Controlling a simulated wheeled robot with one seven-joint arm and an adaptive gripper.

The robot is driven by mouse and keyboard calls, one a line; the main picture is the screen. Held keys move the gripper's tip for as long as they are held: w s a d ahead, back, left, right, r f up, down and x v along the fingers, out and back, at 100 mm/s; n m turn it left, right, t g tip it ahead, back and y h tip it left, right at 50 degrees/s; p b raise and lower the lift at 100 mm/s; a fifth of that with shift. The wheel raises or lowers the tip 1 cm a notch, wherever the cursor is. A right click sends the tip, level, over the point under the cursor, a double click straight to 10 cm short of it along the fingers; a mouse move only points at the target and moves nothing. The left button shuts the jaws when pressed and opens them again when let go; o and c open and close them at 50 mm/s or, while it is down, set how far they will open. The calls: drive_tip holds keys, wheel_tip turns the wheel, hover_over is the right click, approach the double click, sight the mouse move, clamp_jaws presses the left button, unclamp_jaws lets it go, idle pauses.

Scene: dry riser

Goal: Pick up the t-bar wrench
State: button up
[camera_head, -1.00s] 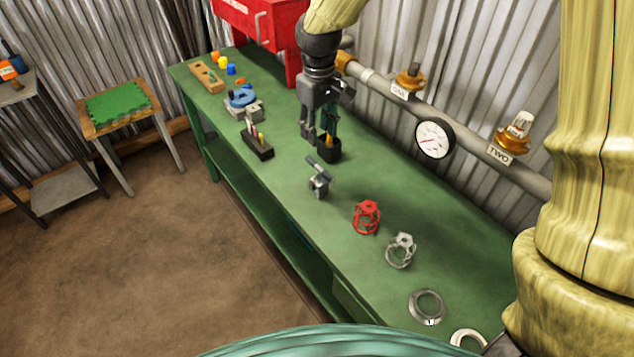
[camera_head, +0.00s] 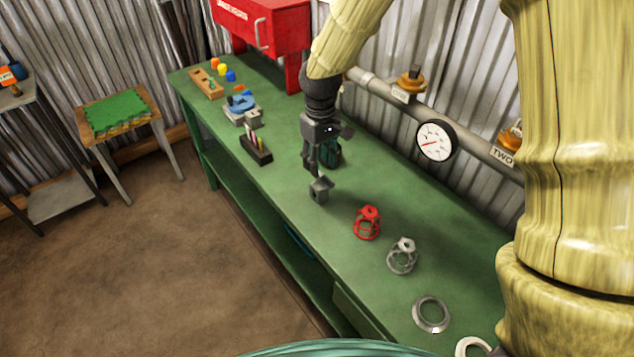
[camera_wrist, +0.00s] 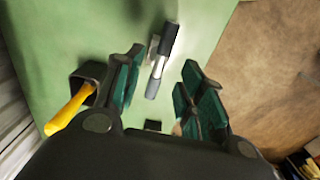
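The t-bar wrench (camera_wrist: 157,68) shows in the wrist view as a bar with dark and pale grey parts over the green bench. In that view it lies between the fingers of my gripper (camera_wrist: 161,70), which are wide apart with green pads. I see no contact, and the height gap is unclear. In the head view my gripper (camera_head: 311,166) is just above and behind the small grey block (camera_head: 320,192) where the wrench stands. The gripper hides most of the wrench's crossbar there.
A dark holder with a yellow-handled tool (camera_wrist: 70,108) is left of the fingers in the wrist view. On the green bench (camera_head: 290,215) stand a red cage-like part (camera_head: 367,224), a grey one (camera_head: 402,258), a ring (camera_head: 431,314) and a black tool rack (camera_head: 256,151). Pipes and a gauge (camera_head: 436,141) line the wall.

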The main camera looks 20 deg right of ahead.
sight(319, 185)
drive_tip(key=shift+f+p, duration=0.65)
drive_tip(key=shift+f, duration=1.8)
clamp_jaws()
